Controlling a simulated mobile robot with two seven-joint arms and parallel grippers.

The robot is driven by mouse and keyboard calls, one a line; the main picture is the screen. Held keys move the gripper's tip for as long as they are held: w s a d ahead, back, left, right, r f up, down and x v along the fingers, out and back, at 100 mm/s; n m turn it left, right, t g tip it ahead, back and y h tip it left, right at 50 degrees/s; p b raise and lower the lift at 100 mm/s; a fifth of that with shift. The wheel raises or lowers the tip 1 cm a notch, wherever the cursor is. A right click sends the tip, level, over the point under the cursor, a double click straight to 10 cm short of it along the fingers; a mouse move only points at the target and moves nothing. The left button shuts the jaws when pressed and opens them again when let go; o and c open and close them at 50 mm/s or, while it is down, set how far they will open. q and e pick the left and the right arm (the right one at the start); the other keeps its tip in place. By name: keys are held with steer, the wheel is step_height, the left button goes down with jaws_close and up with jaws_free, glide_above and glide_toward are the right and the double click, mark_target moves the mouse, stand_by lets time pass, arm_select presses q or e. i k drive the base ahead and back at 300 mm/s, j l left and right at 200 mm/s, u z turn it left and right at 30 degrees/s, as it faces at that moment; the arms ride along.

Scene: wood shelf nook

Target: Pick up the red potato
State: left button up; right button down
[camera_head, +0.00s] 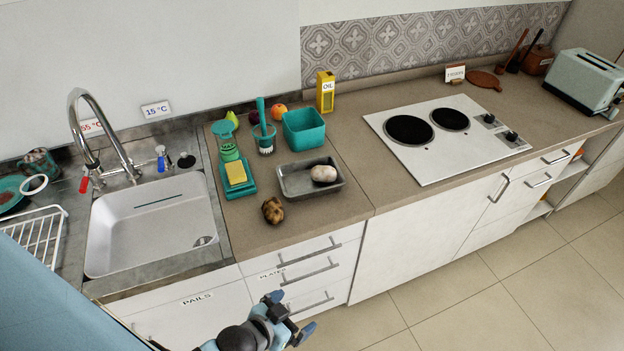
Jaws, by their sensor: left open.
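A brown, reddish-tinged, lumpy potato (272,210) lies on the counter near its front edge, left of a grey metal tray (297,187). A pale, whitish potato-like object (323,173) lies in the tray. No clearly red potato shows; the brown one is the closest in colour. My left gripper (291,316) is open and empty, in front of the drawers, apart from the potato and below it in the picture. My right gripper is not in view.
A sink (152,225) with a tap is to the left. A teal sponge holder (232,176), a brush (264,130), a teal tub (304,129) and a yellow oil carton (325,92) stand behind. A hob (447,138) is to the right. Counter is bare between tray and hob.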

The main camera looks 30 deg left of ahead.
mark_target(272, 208)
steer(key=u, duration=1.2)
steer(key=i+l, duration=0.1)
steer(key=l, duration=1.8)
steer(key=i+u, duration=0.05)
steer(key=i, duration=0.05)
